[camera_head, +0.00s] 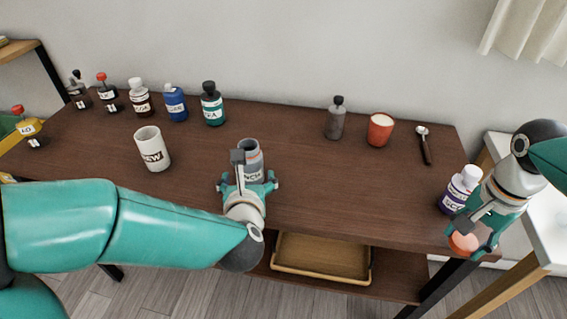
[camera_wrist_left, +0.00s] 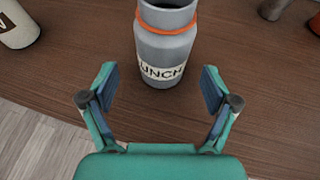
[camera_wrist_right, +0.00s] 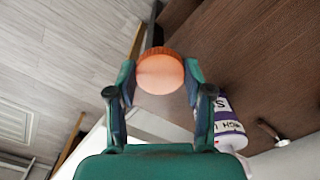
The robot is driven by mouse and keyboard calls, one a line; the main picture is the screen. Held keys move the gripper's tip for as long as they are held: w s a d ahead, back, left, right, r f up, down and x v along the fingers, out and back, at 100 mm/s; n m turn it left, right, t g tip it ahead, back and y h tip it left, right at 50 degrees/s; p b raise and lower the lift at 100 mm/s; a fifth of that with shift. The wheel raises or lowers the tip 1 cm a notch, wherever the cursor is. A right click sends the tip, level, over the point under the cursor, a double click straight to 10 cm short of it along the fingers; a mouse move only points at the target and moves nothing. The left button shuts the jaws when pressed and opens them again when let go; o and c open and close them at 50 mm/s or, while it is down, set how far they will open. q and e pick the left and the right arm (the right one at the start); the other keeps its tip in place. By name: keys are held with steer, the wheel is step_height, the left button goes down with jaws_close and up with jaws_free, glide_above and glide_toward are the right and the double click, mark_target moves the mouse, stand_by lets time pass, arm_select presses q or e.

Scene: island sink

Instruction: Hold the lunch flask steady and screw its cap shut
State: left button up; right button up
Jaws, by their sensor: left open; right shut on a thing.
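The grey lunch flask (camera_head: 251,152) stands upright on the dark wooden table near its front edge. In the left wrist view the flask (camera_wrist_left: 166,46) shows an orange ring, an open dark top and a label reading "UNCH". My left gripper (camera_head: 248,181) is open in front of the flask, its fingers apart on either side; in the left wrist view the fingertips (camera_wrist_left: 158,82) are short of the flask's body. My right gripper (camera_head: 472,232) is shut on the orange cap (camera_wrist_right: 160,72), off the table's right front corner. The cap (camera_head: 463,242) is partly hidden by the fingers.
A white mug (camera_head: 152,149) stands left of the flask. Several bottles line the back left. A grey bottle (camera_head: 335,119), orange cup (camera_head: 380,130) and spoon (camera_head: 425,147) are at the back right. A purple-and-white bottle (camera_head: 460,190) stands close to my right gripper.

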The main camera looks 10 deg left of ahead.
mark_target(250, 175)
arm_select(q)
steer(key=shift+p+x, duration=0.3)
steer(key=shift+x, duration=2.35)
arm_select(e)
steer(key=shift+r, duration=0.3)
arm_select(q)
steer(key=shift+d, duration=0.2)
steer(key=c, duration=1.4)
steer(key=shift+o, duration=0.2)
steer(key=shift+r, duration=0.1)
